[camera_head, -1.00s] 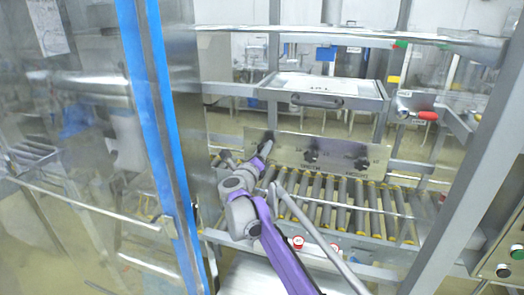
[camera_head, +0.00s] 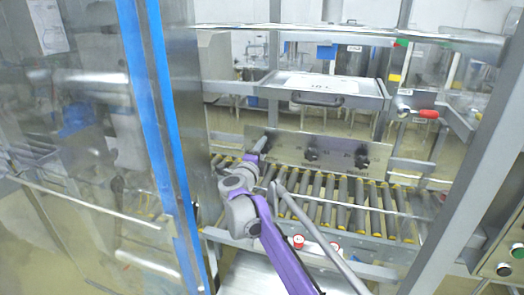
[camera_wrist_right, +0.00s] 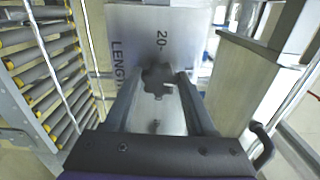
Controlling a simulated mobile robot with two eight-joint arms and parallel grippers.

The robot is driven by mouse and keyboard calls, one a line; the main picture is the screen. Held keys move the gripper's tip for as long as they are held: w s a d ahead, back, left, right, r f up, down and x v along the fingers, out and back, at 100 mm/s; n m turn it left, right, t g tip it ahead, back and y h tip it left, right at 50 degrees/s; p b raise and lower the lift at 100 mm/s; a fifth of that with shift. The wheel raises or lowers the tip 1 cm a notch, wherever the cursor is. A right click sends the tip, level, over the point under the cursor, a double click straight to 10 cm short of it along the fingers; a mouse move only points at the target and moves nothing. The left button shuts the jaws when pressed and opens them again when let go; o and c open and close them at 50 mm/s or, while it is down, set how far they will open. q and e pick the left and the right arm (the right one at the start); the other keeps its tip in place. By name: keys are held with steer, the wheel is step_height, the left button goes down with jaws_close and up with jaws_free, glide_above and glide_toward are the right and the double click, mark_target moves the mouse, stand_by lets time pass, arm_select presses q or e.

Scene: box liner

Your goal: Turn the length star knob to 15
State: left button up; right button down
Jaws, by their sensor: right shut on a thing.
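The length star knob (camera_wrist_right: 158,80) is a dark lobed knob on a metal plate (camera_wrist_right: 150,28), with "LENGTH" and "20-" printed beside it, in the right wrist view. My right gripper (camera_wrist_right: 160,77) has its two fingers on either side of the knob and is shut on it. In the head view my right gripper (camera_head: 263,143) is at the left end of the control plate (camera_head: 290,146) and hides the length knob. The scale value the knob points to cannot be read. My left gripper is not in view.
Two more dark knobs (camera_head: 312,154) (camera_head: 362,160) sit to the right on the same plate. A roller conveyor (camera_head: 330,200) lies below it. A blue-edged clear panel (camera_head: 160,130) is at the left.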

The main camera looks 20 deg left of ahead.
stand_by(0.4)
steer(key=shift+c, duration=1.1)
jaws_free()
steer(key=s+b, duration=0.2)
steer(key=s, duration=0.8)
steer(key=shift+s+a, duration=0.2)
steer(key=shift+s, duration=0.2)
steer(key=shift+d, duration=0.1)
